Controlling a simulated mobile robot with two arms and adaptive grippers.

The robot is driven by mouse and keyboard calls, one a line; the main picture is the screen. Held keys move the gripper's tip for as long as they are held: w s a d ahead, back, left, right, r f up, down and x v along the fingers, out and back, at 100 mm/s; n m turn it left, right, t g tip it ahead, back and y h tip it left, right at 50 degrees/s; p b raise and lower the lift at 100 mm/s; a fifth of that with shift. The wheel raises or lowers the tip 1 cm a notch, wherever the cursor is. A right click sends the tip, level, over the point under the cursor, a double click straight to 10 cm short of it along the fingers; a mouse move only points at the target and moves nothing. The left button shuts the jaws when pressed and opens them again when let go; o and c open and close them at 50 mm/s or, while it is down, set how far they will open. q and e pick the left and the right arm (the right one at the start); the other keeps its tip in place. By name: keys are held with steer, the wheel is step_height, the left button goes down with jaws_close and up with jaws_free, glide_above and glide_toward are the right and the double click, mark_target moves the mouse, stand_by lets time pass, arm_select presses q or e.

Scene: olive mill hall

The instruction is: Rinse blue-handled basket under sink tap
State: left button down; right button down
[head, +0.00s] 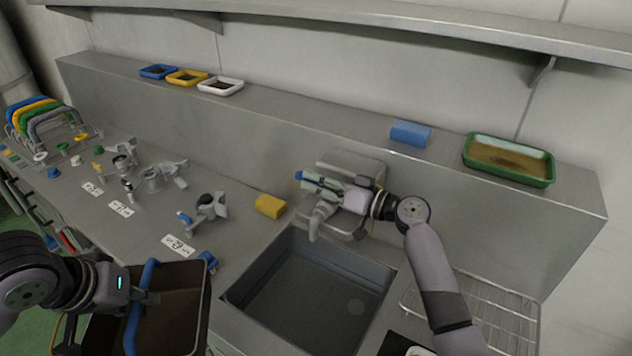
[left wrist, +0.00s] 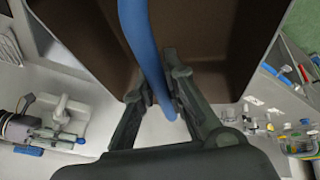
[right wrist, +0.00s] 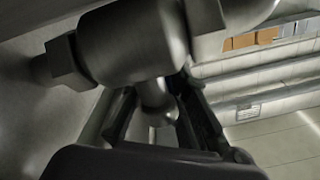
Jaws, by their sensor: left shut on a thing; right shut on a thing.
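The basket (head: 180,315), dark brown inside, hangs at lower left in the head view, in front of the counter and left of the sink. My left gripper (head: 148,298) is shut on its blue handle (head: 134,325); the handle also runs between the fingers in the left wrist view (left wrist: 143,45). The grey sink basin (head: 310,295) shows bare. The tap (head: 318,222) stands behind it, its spout pointing down. My right gripper (head: 325,184) is at the tap, shut on a part of it, apparently the lever; the metal tap body (right wrist: 135,45) hides the grip in the right wrist view.
A yellow sponge (head: 269,206) lies left of the tap. A wire rack (head: 510,310) is right of the sink. Grey fittings (head: 207,208) and number cards (head: 178,245) stand on the counter. Trays (head: 507,160) and a blue block (head: 410,134) are on the ledge.

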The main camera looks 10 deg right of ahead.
arm_select(q)
step_height(320, 180, down, 3)
steer(key=b, duration=0.3)
steer(key=shift+f, duration=0.15)
arm_select(e)
steer(key=shift+f+n+g+y, duration=0.3)
steer(key=shift+n+g, duration=0.1)
arm_select(q)
steer(key=shift+f+b, duration=0.5)
arm_select(e)
steer(key=shift+s+r, duration=0.1)
steer(key=shift+r, duration=0.05)
arm_select(q)
steer(key=shift+r, duration=0.1)
arm_select(e)
steer(key=shift+a+r+g+y, duration=0.1)
steer(key=shift+g+y, duration=0.2)
steer(key=c, duration=1.6)
jaws_free()
steer(key=shift+o, duration=0.2)
steer(key=shift+s, duration=0.1)
steer(key=v, duration=1.2)
steer(key=shift+r, duration=0.1)
